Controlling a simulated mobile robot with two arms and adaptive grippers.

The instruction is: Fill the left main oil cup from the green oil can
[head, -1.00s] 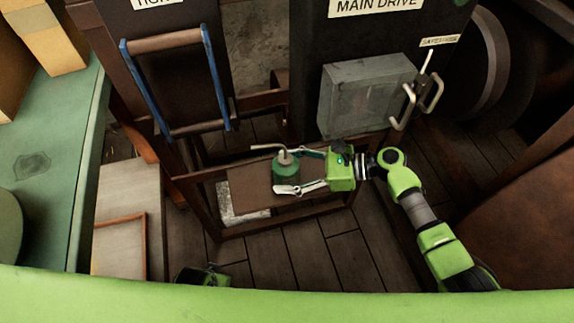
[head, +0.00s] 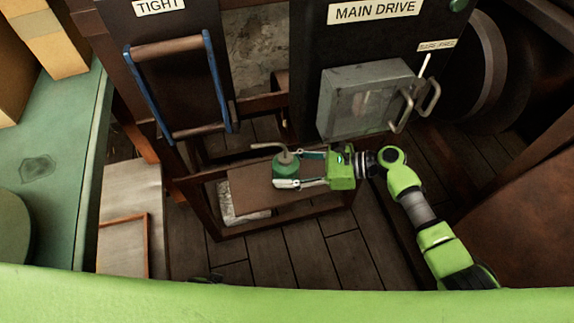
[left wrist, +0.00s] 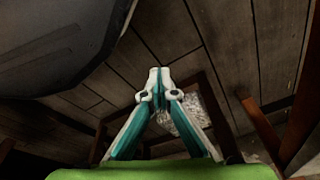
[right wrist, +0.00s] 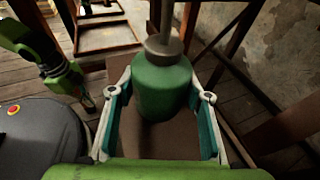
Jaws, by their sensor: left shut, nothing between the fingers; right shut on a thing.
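The green oil can (head: 286,170), with its grey cap and bent spout, is over a brown board at the press frame. My right gripper (head: 300,169) comes in from the right, its fingers shut around the can's sides. The can body also fills the middle of the right wrist view (right wrist: 162,88). I cannot tell whether it rests on the board or is just lifted. My left gripper (left wrist: 158,76) is shut and empty, its fingertips together above the floor. In the head view only a sliver of it may show at the bottom edge. I cannot make out the left main oil cup.
The brown board (head: 252,196) lies in a low wooden frame. A grey box (head: 350,100) with metal handles is behind, under the MAIN DRIVE label (head: 376,10). A blue-sided handle frame (head: 219,80) stands at left. A green bench (head: 60,150) is at far left. Plank floor lies in front.

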